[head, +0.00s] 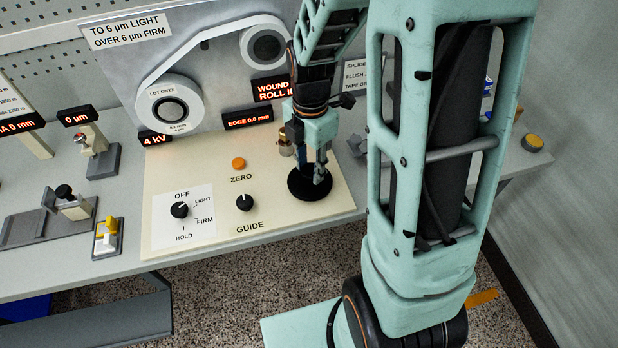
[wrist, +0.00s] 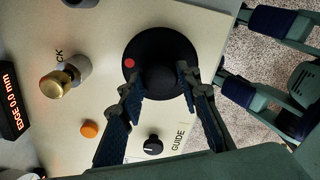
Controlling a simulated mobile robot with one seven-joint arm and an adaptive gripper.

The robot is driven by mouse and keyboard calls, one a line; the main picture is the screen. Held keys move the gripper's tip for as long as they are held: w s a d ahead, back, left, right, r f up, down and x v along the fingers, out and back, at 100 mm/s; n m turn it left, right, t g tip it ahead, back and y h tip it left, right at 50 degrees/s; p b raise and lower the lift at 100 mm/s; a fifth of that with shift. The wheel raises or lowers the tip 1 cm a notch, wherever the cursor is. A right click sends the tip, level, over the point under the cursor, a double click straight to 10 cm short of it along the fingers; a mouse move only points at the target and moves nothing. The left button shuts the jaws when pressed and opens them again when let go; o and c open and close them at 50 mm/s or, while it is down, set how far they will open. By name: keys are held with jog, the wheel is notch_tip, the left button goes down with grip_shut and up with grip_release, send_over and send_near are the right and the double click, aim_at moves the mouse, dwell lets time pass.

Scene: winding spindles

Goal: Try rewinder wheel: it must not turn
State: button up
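The rewinder wheel is a black disc (wrist: 160,42) with a raised black hub and a red dot near its rim. In the head view the wheel (head: 300,190) lies on the right of the cream panel, partly hidden by my gripper. My gripper (wrist: 158,80) is open, with one blue-padded finger on each side of the hub. I cannot tell whether the fingers touch the hub or how deep they reach. In the head view my gripper (head: 320,165) points down over the wheel. The red dot is on the wheel's left side in the wrist view.
A brass knob (wrist: 55,84) stands left of the wheel in the wrist view, by lettering ending in "CK". An orange ZERO button (head: 238,163), a GUIDE knob (head: 244,203) and a selector knob (head: 180,210) sit on the panel (head: 290,225). Two rolls stand behind.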

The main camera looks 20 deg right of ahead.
jog(key=c, duration=0.7)
jog(key=shift+o, duration=0.3)
jog(key=shift+m, duration=1.2)
jog(key=shift+n, duration=1.2)
jog(key=o, duration=1.3)
